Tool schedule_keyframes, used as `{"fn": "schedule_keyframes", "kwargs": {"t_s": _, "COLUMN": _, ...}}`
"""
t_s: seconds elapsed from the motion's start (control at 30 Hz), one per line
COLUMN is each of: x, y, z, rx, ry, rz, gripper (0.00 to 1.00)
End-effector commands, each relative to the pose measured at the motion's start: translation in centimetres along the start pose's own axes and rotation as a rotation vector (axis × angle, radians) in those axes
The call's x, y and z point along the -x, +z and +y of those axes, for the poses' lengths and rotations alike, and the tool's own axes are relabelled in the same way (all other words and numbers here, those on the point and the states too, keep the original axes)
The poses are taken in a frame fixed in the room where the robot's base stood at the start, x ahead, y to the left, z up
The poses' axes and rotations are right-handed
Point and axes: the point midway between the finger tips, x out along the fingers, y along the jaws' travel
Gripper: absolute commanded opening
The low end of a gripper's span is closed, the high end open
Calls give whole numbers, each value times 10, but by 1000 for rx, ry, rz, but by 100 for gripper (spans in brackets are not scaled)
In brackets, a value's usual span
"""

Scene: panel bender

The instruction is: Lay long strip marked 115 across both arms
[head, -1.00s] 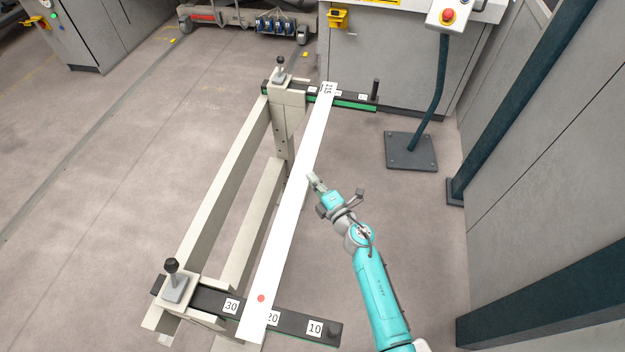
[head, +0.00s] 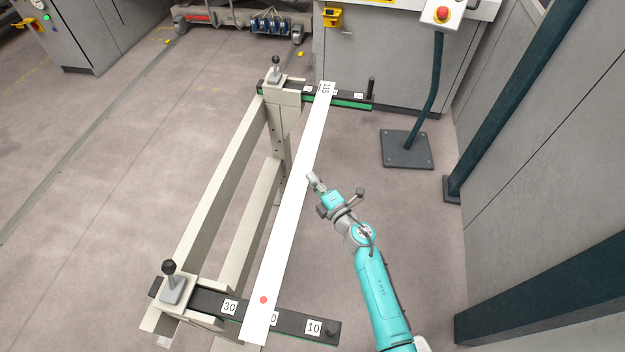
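The long white strip (head: 290,215) spans from the far arm (head: 352,103) to the near arm (head: 300,323) of the stand. Its far end bears 115, and a red dot marks its near end. On the near arm it lies between labels 30 and 10, partly covering the 20. I cannot tell whether it touches both arms or hovers just above them. My gripper (head: 312,178) is at the strip's right edge, around mid-length, and appears shut on it. The fingertips are small and partly unclear.
The stand has a pale frame (head: 215,200) left of the strip, with a knobbed clamp (head: 171,285) at the near corner and another (head: 276,70) at the far corner. A control post base (head: 406,150) and grey machine panels stand right. Floor is clear at left.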

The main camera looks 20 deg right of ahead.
Motion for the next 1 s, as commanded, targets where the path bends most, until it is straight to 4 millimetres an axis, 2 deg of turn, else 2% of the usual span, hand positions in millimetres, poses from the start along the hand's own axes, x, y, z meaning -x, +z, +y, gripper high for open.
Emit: {"fn": "schedule_keyframes", "kwargs": {"t_s": 1.0, "x": 7, "y": 8, "z": 1, "rx": 0, "ry": 2, "rz": -1, "gripper": 0}}
